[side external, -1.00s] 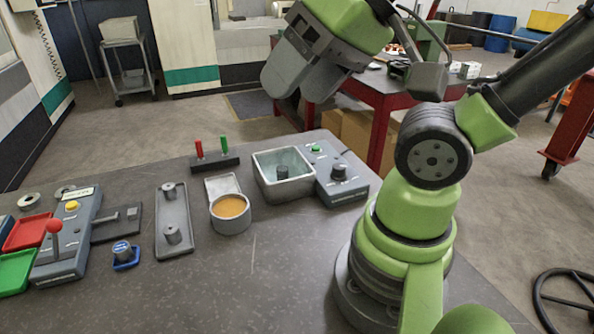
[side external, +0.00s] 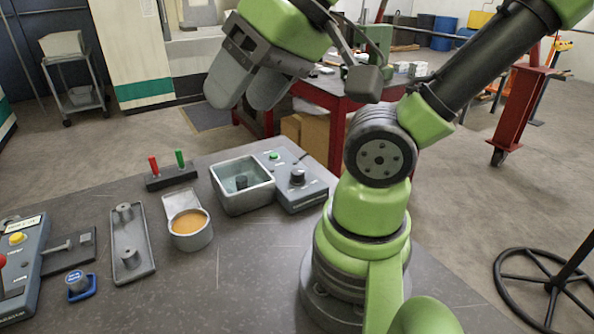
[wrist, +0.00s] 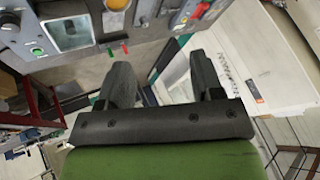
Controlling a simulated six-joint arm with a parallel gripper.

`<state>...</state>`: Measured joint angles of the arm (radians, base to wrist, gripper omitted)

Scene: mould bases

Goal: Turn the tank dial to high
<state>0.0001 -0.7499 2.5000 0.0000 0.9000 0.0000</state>
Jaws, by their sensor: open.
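The tank (side external: 243,190) is an open grey metal box with a dark round post inside, standing on the dark bench. A grey-blue control box (side external: 300,197) adjoins its right side. It carries a black dial (side external: 298,177) and a green button (side external: 274,156). The dial's markings are too small to read. My gripper (side external: 243,98) is open and empty, high above the bench's back edge and well apart from the dial. In the wrist view its two fingers (wrist: 162,68) are spread with nothing between them; the tank (wrist: 66,30) shows at upper left.
A round cup of orange material (side external: 188,222) stands left of the tank. Red and green pegs (side external: 172,177) stand in a block behind it. A grey tray with two posts (side external: 131,244) and a blue stamp-like piece (side external: 80,286) lie further left. The front bench middle is clear.

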